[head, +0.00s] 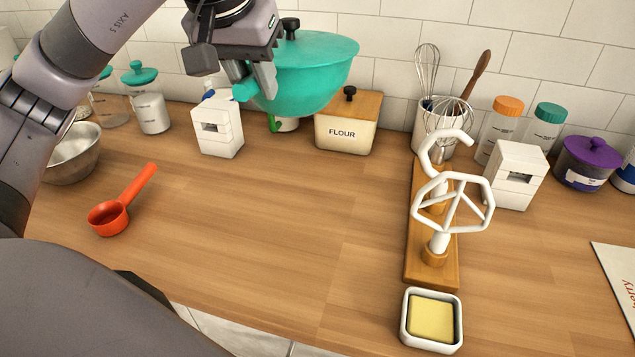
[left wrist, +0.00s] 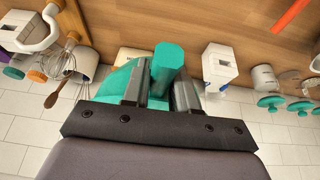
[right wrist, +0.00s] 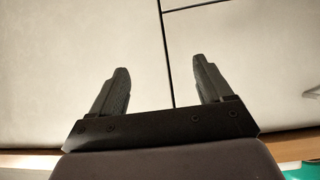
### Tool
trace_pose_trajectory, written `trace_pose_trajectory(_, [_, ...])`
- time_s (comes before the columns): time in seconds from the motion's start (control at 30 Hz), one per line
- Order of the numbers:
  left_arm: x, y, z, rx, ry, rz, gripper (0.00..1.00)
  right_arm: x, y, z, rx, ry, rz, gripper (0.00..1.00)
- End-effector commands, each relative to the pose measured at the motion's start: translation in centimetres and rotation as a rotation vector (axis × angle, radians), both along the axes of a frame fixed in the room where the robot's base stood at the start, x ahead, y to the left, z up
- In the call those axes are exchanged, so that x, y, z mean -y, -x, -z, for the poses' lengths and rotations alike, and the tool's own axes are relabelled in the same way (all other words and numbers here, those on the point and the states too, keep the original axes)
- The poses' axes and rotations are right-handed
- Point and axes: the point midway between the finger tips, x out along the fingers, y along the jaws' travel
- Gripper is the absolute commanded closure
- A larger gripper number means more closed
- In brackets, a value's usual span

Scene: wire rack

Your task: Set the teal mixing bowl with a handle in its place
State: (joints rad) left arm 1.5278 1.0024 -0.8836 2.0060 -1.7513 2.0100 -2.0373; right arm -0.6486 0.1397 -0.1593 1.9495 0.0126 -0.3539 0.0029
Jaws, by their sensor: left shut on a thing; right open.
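The teal mixing bowl (head: 315,75) is in the air above the back of the counter, in front of the tiled wall. My left gripper (head: 254,84) is shut on its teal handle (head: 243,91). In the left wrist view the handle (left wrist: 168,62) sits between the fingers of the left gripper (left wrist: 160,88), and part of the bowl (left wrist: 118,78) shows beside it. My right gripper (right wrist: 165,85) is open and empty, facing pale cabinet fronts; it does not show in the head view.
Below the bowl are a flour box (head: 345,133) and a white slotted block (head: 217,130). A second white block (head: 515,176) stands right of a wooden stand (head: 419,262) with white mixer attachments (head: 453,203). An orange scoop (head: 108,217) lies left. The middle counter is clear.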

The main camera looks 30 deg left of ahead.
Motion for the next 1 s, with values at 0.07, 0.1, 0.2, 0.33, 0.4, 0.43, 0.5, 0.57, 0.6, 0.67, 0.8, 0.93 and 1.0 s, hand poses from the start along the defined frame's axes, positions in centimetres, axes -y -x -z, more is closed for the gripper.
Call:
trace_pose_trajectory(0.07, [0.0, 0.0, 0.6, 0.004, 0.001, 0.000, 1.00, 0.0, 0.0, 0.3, -0.001, 0.000, 0.000, 0.21])
trace_pose_trajectory(0.1, [0.0, 0.0, 1.2, 0.002, 0.000, 0.000, 1.00, 0.0, 0.0, 0.6, -0.001, 0.000, 0.000, 0.21])
trace_pose_trajectory(0.2, [0.0, 0.0, 2.9, 0.001, 0.000, 0.001, 1.00, 0.0, 0.0, 1.2, -0.001, 0.000, 0.000, 0.21])
trace_pose_trajectory(0.33, [0.1, 0.0, 5.0, 0.001, 0.001, 0.002, 1.00, 0.0, 0.0, 2.0, -0.001, 0.000, 0.000, 0.21])
trace_pose_trajectory(0.4, [0.0, 0.0, 6.2, 0.001, 0.002, 0.001, 1.00, 0.0, 0.0, 2.3, -0.001, 0.000, 0.000, 0.21])
trace_pose_trajectory(0.43, [0.1, 0.0, 6.7, 0.001, 0.001, 0.002, 1.00, 0.0, 0.0, 2.5, -0.001, 0.000, 0.000, 0.21])
trace_pose_trajectory(0.5, [0.1, 0.0, 7.8, 0.001, 0.001, 0.002, 1.00, 0.0, 0.0, 2.9, -0.001, 0.000, 0.000, 0.21])
trace_pose_trajectory(0.57, [0.0, 0.0, 8.8, 0.001, 0.002, 0.001, 1.00, 0.0, 0.0, 3.2, -0.001, 0.000, 0.000, 0.21])
trace_pose_trajectory(0.6, [0.0, 0.0, 9.4, 0.000, 0.001, 0.000, 1.00, 0.0, 0.0, 3.3, -0.002, 0.000, 0.000, 0.21])
trace_pose_trajectory(0.67, [0.0, 0.0, 10.4, 0.001, 0.000, -0.001, 1.00, 0.0, 0.1, 3.4, -0.002, 0.000, 0.000, 0.21])
trace_pose_trajectory(0.8, [0.0, 0.0, 12.8, 0.000, 0.000, -0.001, 1.00, 0.0, 0.1, 3.6, -0.002, 0.000, 0.000, 0.21])
trace_pose_trajectory(0.93, [0.0, 0.0, 14.7, 0.004, -0.001, -0.001, 1.00, 0.0, 0.1, 3.7, -0.002, 0.000, 0.000, 0.21])
trace_pose_trajectory(1.0, [0.0, 0.0, 15.4, 0.004, 0.000, -0.002, 1.00, 0.0, 0.1, 3.7, -0.002, 0.000, 0.000, 0.21])
